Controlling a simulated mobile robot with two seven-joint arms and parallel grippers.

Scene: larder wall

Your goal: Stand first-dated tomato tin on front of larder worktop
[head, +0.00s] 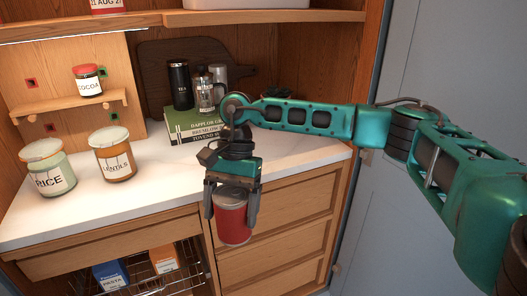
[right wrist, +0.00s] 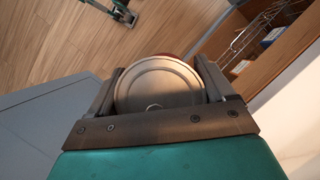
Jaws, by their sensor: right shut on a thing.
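My right gripper (head: 232,211) is shut on a red tin (head: 233,222) with a silver lid. The tin hangs upright between the fingers, in front of the worktop's front edge and the drawers. In the right wrist view the tin's round metal lid (right wrist: 158,84), with its ring pull, sits between the two fingers (right wrist: 160,90). No date or label can be read on the tin from here. The white larder worktop (head: 110,200) lies behind and to the left of the tin. My left gripper is not in the head view.
A rice jar (head: 50,172) and a lentils jar (head: 113,160) stand on the worktop's left part. Books (head: 196,124), a tea canister (head: 180,86) and a press (head: 206,93) stand at the back. A cocoa jar (head: 88,82) sits on a small shelf. The front worktop strip is clear.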

